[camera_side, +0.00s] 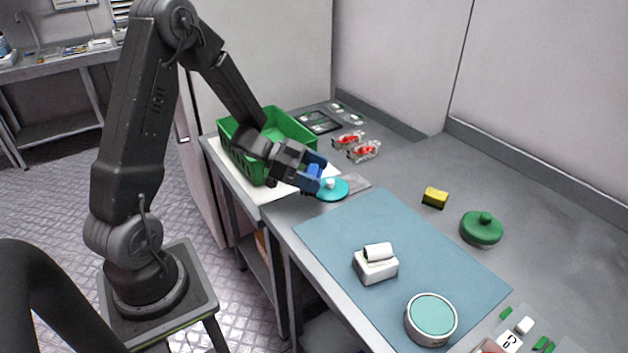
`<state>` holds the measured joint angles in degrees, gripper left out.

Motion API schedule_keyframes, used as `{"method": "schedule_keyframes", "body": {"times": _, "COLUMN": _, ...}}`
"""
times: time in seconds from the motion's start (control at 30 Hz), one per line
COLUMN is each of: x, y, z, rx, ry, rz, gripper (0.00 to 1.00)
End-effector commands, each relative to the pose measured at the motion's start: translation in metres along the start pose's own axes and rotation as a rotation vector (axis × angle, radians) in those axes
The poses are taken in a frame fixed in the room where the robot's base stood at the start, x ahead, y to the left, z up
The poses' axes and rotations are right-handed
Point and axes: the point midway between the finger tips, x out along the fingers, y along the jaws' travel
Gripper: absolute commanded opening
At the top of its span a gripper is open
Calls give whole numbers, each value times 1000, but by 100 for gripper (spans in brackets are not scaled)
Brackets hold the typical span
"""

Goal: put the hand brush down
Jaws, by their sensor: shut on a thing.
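My gripper (313,174) is over the workbench, beside the right side of the green crate, with its dark blue fingers shut.
A green crate (232,158) stands left of my gripper. Red berry punnets (363,151) lie behind. A blue mat (350,225) holds a white label device (376,265) and a round tin (431,320). A yellow sponge (435,197) and green lid (481,229) lie right, with bare bench around.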

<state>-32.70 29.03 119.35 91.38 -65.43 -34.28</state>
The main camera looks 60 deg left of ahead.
Motion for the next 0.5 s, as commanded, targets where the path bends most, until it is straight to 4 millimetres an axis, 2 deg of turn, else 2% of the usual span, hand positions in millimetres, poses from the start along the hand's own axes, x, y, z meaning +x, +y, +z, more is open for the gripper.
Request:
{"method": "schedule_keyframes", "body": {"times": 0.03, "x": 3, "y": 0, "z": 9, "rx": -5, "ry": -1, "rz": 1, "gripper": 50}}
{"method": "schedule_keyframes", "body": {"times": 0.17, "x": 8, "y": 0, "z": 20, "rx": -2, "ry": 0, "rz": 0, "gripper": 50}}
{"method": "schedule_keyframes", "body": {"times": 0.5, "x": 8, "y": 0, "z": 23, "rx": 0, "ry": 1, "rz": 0, "gripper": 50}}
